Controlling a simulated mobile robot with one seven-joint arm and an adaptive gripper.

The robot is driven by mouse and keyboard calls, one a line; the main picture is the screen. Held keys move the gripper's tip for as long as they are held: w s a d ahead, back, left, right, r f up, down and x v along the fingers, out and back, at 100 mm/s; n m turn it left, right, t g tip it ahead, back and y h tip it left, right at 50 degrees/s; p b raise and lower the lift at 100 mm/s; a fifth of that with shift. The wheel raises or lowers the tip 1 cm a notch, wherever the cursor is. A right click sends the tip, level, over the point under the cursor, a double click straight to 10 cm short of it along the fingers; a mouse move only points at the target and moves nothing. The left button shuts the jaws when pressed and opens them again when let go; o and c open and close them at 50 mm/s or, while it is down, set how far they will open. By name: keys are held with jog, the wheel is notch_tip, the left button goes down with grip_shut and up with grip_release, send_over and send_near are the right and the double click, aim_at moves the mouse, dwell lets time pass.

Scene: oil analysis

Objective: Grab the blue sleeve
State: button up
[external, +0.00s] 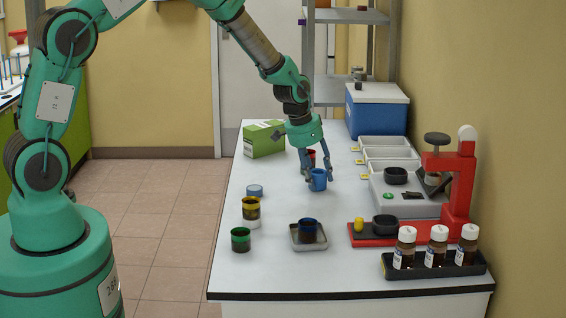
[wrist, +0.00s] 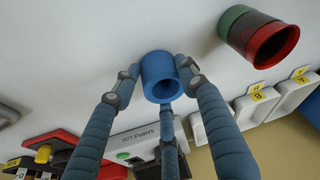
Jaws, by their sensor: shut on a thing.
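The blue sleeve (external: 319,181) is a short hollow cylinder at the middle of the white table, upright or nearly so. My gripper (external: 317,174) points down with its fingers shut around the sleeve. In the wrist view the sleeve (wrist: 161,78) sits between the fingertips (wrist: 159,80), its open round end facing the camera. I cannot tell whether its base touches the table or is slightly raised.
A red and green cup piece (wrist: 258,37) stands close beside my gripper. A green box (external: 263,140) and white trays (external: 386,142) are behind. A yellow-banded cup (external: 251,209), a green cup (external: 241,240) and a tray (external: 296,241) are in front; a red press (external: 461,190) is right.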

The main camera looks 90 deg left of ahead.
jog(key=shift+r, duration=0.7)
notch_tip(320, 180, up, 2)
jog(key=shift+r+p, duration=0.1)
jog(key=shift+p, duration=0.3)
jog(key=s+d, duration=0.3)
jog(key=s, duration=0.1)
jog(key=s+d, duration=0.3)
jog(key=s, duration=0.1)
jog(key=s+d+r+p, duration=0.1)
jog(key=s+d, duration=0.2)
jog(key=s, duration=0.2)
jog(key=shift+d+r, duration=0.1)
jog(key=shift+d, duration=0.05)
jog(key=shift+s, duration=0.15)
